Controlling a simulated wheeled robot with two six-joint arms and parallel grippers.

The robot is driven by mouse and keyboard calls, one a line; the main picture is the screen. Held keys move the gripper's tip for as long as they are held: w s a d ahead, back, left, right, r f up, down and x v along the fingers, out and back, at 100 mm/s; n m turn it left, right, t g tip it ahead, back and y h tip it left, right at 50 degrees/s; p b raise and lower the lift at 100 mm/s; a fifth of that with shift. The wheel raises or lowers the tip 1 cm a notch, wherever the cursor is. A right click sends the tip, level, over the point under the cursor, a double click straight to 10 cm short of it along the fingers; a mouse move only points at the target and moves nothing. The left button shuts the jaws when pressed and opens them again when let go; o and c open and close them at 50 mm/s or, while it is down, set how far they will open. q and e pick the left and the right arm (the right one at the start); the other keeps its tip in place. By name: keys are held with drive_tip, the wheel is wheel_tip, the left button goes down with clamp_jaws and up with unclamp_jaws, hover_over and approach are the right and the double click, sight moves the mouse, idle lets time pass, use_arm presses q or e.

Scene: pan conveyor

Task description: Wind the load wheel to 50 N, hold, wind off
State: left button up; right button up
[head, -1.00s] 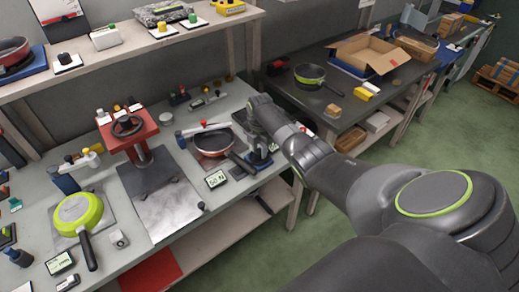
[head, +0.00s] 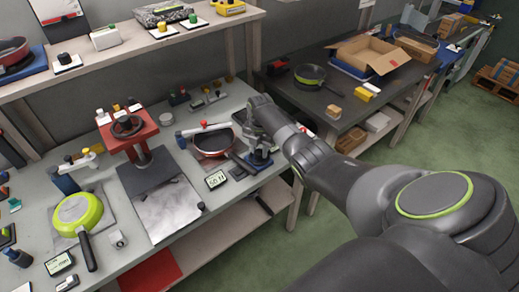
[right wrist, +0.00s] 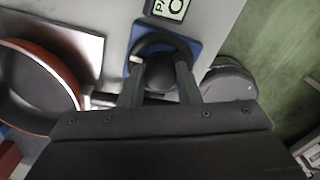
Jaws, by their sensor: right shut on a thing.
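My right gripper (head: 256,132) is at the right end of the near bench, over a small blue-based stand (head: 259,160). In the right wrist view the two fingers (right wrist: 158,75) are shut on the dark round load wheel (right wrist: 150,40), one on each side of its hub. The blue base (right wrist: 194,23) shows around it. A red pan (head: 212,144) with a dark handle lies just left of the stand. A small display (head: 216,179) stands in front of the pan; its reading is too small to be sure of. My left gripper is out of view.
A red press (head: 129,136) with a dark handwheel stands further left on the bench. A green pan (head: 78,212) lies at the left. The right table holds an open cardboard box (head: 368,53) and a dark pan (head: 310,76).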

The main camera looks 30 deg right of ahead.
sight(260, 151)
drive_tip(key=o, duration=1)
drive_tip(key=shift+r, duration=0.1)
drive_tip(key=shift+r, duration=0.6)
wheel_tip(260, 151, up, 16)
drive_tip(key=shift+s+r+b, duration=0.1)
drive_tip(key=shift+b, duration=0.75)
